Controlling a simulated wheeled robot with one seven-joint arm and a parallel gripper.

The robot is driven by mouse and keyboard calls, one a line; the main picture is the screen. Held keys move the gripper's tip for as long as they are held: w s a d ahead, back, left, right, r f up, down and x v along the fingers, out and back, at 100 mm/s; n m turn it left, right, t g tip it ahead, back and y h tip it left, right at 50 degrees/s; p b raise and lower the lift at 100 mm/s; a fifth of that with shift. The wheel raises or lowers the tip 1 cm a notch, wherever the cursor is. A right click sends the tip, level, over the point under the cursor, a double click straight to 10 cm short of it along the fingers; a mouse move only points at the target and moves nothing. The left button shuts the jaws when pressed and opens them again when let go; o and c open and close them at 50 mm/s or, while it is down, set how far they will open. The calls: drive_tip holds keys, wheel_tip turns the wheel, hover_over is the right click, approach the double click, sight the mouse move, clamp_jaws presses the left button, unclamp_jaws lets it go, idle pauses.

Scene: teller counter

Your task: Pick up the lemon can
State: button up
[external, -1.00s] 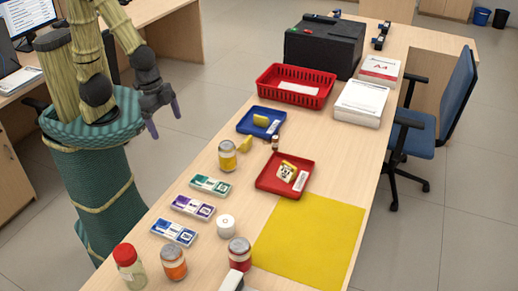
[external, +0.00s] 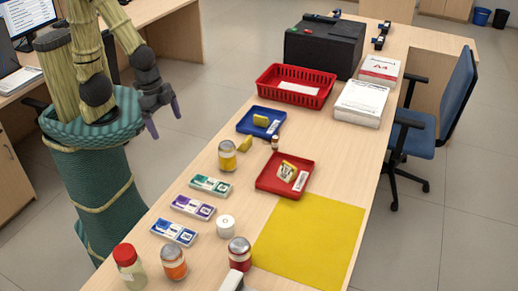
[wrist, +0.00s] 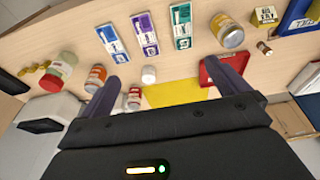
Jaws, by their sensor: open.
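The lemon can, with a yellow label and pale metal lid, (external: 227,156) stands upright on the counter near its left edge, left of the red tray. In the wrist view the yellow-labelled can (wrist: 228,33) is at the upper right, beyond the right finger and outside the gap between the fingers. My gripper (external: 164,119) is open and empty. It hangs in the air left of the counter, apart from the can. In the wrist view both dark fingers of my gripper (wrist: 165,88) are spread apart with nothing between them.
An orange can (external: 173,263), a red can (external: 240,254) and a red-lidded jar (external: 130,267) stand at the near end. A yellow block (external: 245,143) sits close to the lemon can. A red tray (external: 262,185), blue tray (external: 243,126) and yellow mat (external: 310,243) lie nearby.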

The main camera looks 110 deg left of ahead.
idle(0.3)
drive_tip(key=c, duration=0.3)
